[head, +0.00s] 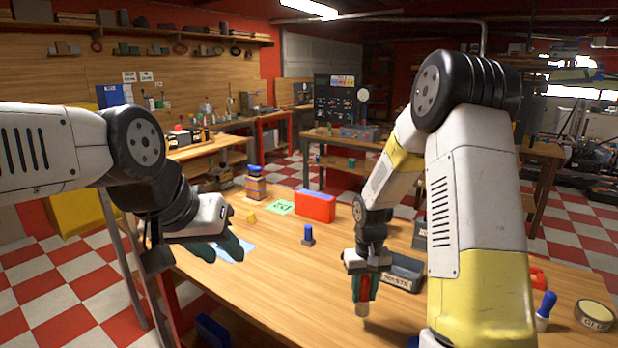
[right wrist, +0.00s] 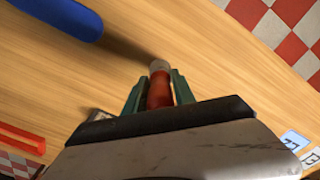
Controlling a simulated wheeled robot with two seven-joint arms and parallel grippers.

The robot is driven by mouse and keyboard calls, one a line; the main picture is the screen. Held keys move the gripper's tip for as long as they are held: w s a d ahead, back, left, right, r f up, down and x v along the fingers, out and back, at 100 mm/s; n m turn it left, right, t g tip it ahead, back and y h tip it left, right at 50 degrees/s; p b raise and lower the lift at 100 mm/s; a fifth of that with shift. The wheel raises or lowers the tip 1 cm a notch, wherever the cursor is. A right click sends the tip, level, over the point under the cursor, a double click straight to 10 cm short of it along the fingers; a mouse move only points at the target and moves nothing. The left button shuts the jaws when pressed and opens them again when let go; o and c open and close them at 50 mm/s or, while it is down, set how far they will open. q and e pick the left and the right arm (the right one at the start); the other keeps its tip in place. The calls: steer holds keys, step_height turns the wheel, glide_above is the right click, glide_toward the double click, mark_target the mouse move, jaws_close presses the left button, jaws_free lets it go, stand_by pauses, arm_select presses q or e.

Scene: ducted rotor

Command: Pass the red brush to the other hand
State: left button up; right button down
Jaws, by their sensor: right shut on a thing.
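The red brush (head: 364,287) is held upright in my right gripper (head: 362,293), its pale end pointing down near the tabletop. In the right wrist view the brush's red body (right wrist: 159,91) sits between the two green fingers of the right gripper (right wrist: 158,95), with the pale end beyond them. Whether that end touches the table is unclear. My left gripper (head: 221,250) is over the left part of the table, apart from the brush. Its two green fingers look spread and empty.
The wooden table (head: 290,290) is mostly bare between the grippers. A blue-topped stamp (head: 307,236), a red box (head: 314,207) and a green card (head: 281,208) stand or lie behind. A dark labelled tray (head: 404,272) is just right of the brush. A blue-handled thing (head: 545,306) and round tin (head: 595,315) are far right.

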steer(key=shift+s+d+f+m, duration=0.15)
steer(key=shift+s+d+m, duration=0.3)
steer(key=shift+m, duration=0.25)
steer(key=w+a+r+n, duration=0.5)
steer(key=a+r+n, duration=0.3)
steer(key=a+r, duration=0.3)
arm_select(q)
steer(key=shift+o, duration=2.4)
steer(key=shift+w, duration=0.25)
steer(key=w+f+m+t, duration=0.2)
steer(key=w+f, duration=0.3)
steer(key=w, duration=0.5)
steer(key=w+f+m+t, duration=0.2)
steer(key=w+f, duration=0.4)
steer(key=w, duration=0.5)
steer(key=s+d+f+m+t+h, duration=0.15)
steer(key=d+f+t+h, duration=0.35)
steer(key=d+f+h, duration=0.5)
steer(key=w+d+f+y, duration=0.2)
steer(key=w+d, duration=0.5)
steer(key=w, duration=0.3)
steer(key=shift+w+d+f+m, duration=0.15)
steer(key=shift+d+m, duration=0.1)
steer(key=shift+m, duration=0.1)
arm_select(e)
steer(key=w+a+f+n, duration=0.3)
steer(key=w+f+n, duration=0.1)
steer(key=f, duration=0.1)
steer(key=shift+w+f+n, duration=0.15)
steer(key=shift+n, duration=0.25)
